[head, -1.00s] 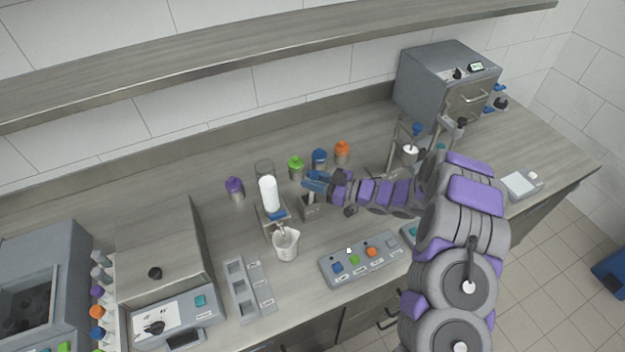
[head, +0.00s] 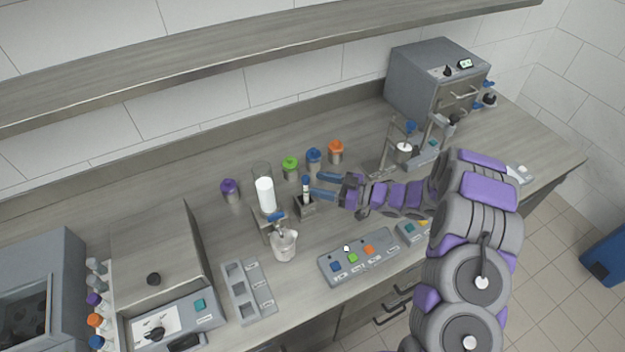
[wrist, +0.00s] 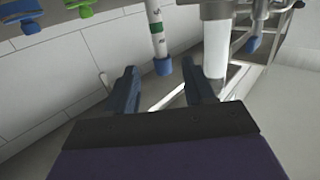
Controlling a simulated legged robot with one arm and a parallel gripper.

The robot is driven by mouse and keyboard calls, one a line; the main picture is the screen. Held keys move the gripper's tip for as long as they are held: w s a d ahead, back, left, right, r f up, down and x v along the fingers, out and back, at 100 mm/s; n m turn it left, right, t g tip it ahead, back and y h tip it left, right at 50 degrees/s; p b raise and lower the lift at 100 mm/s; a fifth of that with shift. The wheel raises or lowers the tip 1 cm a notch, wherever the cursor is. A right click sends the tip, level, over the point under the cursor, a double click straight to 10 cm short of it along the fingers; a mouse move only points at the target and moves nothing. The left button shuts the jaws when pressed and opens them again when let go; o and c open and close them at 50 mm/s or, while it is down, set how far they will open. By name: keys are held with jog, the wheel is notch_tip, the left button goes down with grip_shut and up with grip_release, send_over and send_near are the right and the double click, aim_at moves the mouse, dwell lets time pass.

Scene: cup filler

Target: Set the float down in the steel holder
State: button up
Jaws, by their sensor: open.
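The float (head: 306,188) is a slim white stick with a blue top. It stands upright in the small steel holder (head: 304,209), whose walls hide its lower end. In the wrist view, the float (wrist: 157,32) appears upside down, with a green band and its blue end lowest. My gripper (head: 322,186) is open and empty just right of the float. In the wrist view, the float's blue end shows just beyond and between the two open fingertips (wrist: 160,75). No finger appears to touch it.
A clear dispenser (head: 265,193) with a white column stands left of the holder, above a beaker (head: 284,245). Purple (head: 230,187), green (head: 290,165), blue (head: 314,158) and orange (head: 335,149) capped jars stand behind. A button panel (head: 358,256) lies in front.

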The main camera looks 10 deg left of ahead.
jog(key=d, duration=0.6)
jog(key=w+d+r+m+t+h, duration=0.4)
jog(key=w+d+r+t+h, duration=0.4)
jog(key=w, duration=0.3)
jog(key=s+d+r+m+g+h, duration=0.1)
jog(key=s+d+r+m+h, duration=0.25)
jog(key=d+h, duration=0.2)
jog(key=s+d+r+m+h, duration=0.2)
jog(key=s+d+r+h, duration=0.15)
jog(key=d, duration=0.35)
jog(key=s+d+r+m+g+h, duration=0.2)
jog(key=s, duration=0.6)
jog(key=s+d+r+m+g+h, duration=0.1)
jog(key=s+d+m+g, duration=0.15)
jog(key=s, duration=0.65)
jog(key=s+a+m+g+y, duration=0.1)
jog(key=s+a+g, duration=0.2)
jog(key=s, duration=1)
jog(key=s+a+m+g+y, duration=0.1)
jog(key=s+a, duration=0.5)
jog(key=s, duration=0.8)
jog(key=g+y, duration=0.1)
jog(key=g, duration=0.1)
jog(key=shift+a+r+m+g, duration=0.15)
jog(key=shift+r+m+g, duration=0.15)
jog(key=shift+g, duration=0.05)
